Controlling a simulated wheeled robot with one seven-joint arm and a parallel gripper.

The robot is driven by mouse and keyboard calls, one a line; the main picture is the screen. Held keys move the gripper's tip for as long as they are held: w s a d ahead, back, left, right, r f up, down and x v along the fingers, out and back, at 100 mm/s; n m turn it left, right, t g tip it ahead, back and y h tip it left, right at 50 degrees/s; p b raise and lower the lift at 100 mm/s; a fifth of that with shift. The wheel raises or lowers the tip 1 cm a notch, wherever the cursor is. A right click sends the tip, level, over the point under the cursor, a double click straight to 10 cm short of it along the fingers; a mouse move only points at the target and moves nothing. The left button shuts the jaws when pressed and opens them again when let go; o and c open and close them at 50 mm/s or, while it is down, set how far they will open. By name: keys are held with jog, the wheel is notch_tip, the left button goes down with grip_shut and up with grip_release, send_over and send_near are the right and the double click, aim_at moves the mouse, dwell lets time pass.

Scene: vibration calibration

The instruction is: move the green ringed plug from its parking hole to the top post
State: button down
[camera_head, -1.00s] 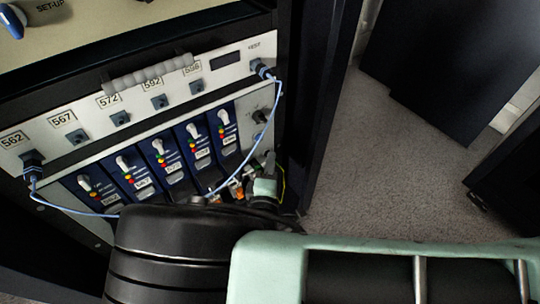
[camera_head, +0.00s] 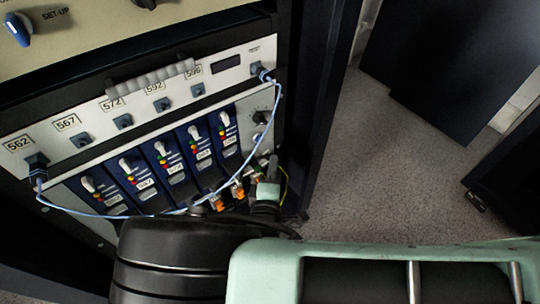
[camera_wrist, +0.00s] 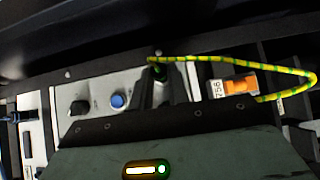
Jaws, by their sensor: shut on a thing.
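My gripper (camera_wrist: 160,88) shows in the wrist view as dark fingers shut on a dark plug with a green ring (camera_wrist: 159,70). A yellow-green striped cable (camera_wrist: 215,59) leads right from the plug and loops back toward an orange connector (camera_wrist: 240,85). In the head view my arm and gripper (camera_head: 268,172) are at the lower right of the rack, and the plug is hidden. A bit of the striped cable (camera_head: 287,178) shows beside it. I cannot tell whether the plug's tip is in a hole, nor pick out the parking hole or the top post.
The rack panel has numbered sockets and a row of blue modules (camera_head: 168,170). A blue cable (camera_head: 276,110) hangs across their front from upper right to left. Orange connectors (camera_head: 238,192) sit close to my gripper. A blue button (camera_wrist: 118,101) and black knob (camera_wrist: 79,106) are left of it.

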jog(key=shift+s+d+p, duration=0.4)
jog(key=shift+s+d, duration=0.05)
jog(key=shift+s, duration=0.15)
jog(key=shift+s+d+p, duration=0.4)
jog(key=shift+s, duration=0.2)
notch_tip(320, 180, up, 85)
jog(key=w+m+g+y+p, duration=0.2)
jog(key=m+g+y+p, duration=0.2)
jog(key=p, duration=5.4)
jog(key=shift+a+m+g+p, duration=0.15)
jog(key=shift+m+g+p, duration=0.2)
jog(key=shift+m+g, duration=1.15)
